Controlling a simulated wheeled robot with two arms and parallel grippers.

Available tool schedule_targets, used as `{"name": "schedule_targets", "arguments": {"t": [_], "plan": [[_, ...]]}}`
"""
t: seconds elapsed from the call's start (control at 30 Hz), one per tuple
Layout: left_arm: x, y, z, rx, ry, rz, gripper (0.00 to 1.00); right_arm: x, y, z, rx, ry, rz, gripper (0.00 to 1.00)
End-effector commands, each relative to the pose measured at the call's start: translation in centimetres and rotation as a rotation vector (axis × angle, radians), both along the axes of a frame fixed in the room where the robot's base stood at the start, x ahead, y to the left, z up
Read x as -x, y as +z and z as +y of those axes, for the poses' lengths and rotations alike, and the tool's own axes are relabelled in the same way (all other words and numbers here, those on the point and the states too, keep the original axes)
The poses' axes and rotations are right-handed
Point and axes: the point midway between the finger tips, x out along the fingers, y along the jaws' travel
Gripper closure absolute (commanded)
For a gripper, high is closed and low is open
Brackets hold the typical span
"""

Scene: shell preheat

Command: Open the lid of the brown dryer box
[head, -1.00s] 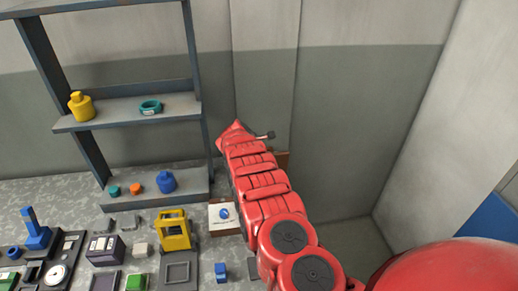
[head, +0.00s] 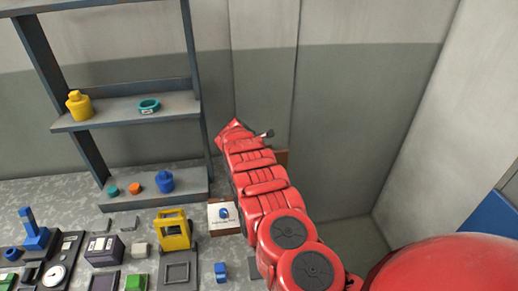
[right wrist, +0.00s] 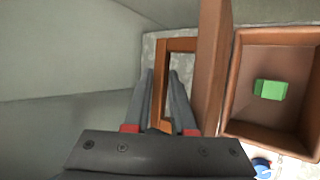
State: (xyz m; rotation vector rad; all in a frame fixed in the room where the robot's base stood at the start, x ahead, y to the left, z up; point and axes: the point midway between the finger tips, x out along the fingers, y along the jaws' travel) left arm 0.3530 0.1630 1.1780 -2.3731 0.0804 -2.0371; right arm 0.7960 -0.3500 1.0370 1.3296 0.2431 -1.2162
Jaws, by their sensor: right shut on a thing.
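The brown dryer box (right wrist: 230,100) is at the right of the right wrist view, with its inside exposed and a green block (right wrist: 270,90) in it. Its brown lid (right wrist: 211,60) stands up along the box's left side, seen nearly edge-on, with a brown handle frame (right wrist: 178,45) on its outer side. My right gripper (right wrist: 162,75) is shut on the handle's bar between its two grey fingers. My left gripper is not in view.
A white panel with a blue knob (head: 224,213) is beside my arm. A grey shelf (head: 130,112) stands at the left. A yellow frame (head: 174,230), a blue block (head: 221,271) and several other items crowd the bench. Walls close in behind and at the right.

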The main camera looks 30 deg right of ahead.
Motion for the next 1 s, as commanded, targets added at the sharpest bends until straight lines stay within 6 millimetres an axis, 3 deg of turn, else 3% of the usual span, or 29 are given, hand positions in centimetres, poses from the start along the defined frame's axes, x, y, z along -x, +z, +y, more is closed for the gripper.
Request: {"name": "schedule_targets", "arguments": {"t": [0.03,0.57,0.6,0.7,1.0], "plan": [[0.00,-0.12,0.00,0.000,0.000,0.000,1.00,-1.22,1.25,-0.09,0.005,0.013,-0.048,1.00],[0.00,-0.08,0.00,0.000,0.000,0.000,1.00,-1.34,1.51,-0.12,0.004,0.013,-0.054,1.00],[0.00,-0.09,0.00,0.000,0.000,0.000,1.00,-1.34,1.52,-0.12,0.004,0.013,-0.054,0.70],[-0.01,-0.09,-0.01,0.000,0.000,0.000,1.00,-1.25,1.30,-0.07,0.003,0.012,-0.050,0.53],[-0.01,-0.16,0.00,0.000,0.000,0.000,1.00,-0.99,0.61,0.13,0.000,0.014,-0.039,0.53]]}}
